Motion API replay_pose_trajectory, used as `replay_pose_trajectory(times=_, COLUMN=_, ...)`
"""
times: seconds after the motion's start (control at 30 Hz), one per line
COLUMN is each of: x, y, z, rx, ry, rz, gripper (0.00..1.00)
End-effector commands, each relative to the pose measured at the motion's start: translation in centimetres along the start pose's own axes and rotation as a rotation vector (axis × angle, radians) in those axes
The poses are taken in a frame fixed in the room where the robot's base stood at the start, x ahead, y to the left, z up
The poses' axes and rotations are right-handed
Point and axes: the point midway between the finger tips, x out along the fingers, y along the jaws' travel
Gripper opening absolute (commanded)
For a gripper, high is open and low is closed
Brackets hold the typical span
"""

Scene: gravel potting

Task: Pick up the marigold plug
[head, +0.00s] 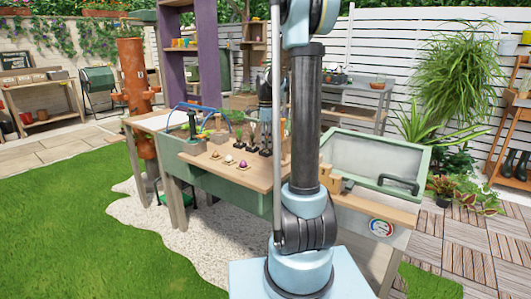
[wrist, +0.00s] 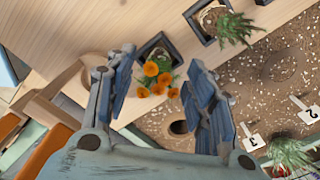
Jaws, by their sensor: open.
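The marigold plug has orange flowers (wrist: 152,75) and green leaves, and shows in the wrist view in a dark square holder (wrist: 153,45) on the wooden top. My gripper (wrist: 160,90) is open, with one finger on each side of the flowers in the picture. I cannot tell how high it is above them. No finger visibly touches the plant. In the head view my gripper (head: 265,95) hangs over the potting bench, partly behind my arm. I cannot make out the marigold there.
A spiky green plant (wrist: 235,27) stands in another dark holder beside the marigold. A gravelly bed (wrist: 265,90) with holes and numbered white tags (wrist: 250,137) lies to the right in the wrist view. Several bulbs (head: 243,164) sit on the bench's wooden top (head: 215,160).

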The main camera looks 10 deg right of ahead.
Motion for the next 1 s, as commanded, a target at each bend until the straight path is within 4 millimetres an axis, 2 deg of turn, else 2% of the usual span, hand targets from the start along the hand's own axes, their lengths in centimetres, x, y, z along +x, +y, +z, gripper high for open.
replay_pose_trajectory(times=0.2, x=2.3, y=0.1, z=0.1, rx=0.000, ry=0.000, rz=0.000, gripper=0.49)
replay_pose_trajectory(times=0.47, x=2.6, y=0.1, z=0.1, rx=0.000, ry=0.000, rz=0.000, gripper=0.49)
replay_pose_trajectory(times=0.77, x=2.5, y=0.1, z=0.1, rx=-0.001, ry=0.000, rz=0.000, gripper=0.18)
replay_pose_trajectory(times=1.0, x=2.5, y=0.1, z=0.2, rx=-0.002, ry=0.000, rz=0.000, gripper=0.17)
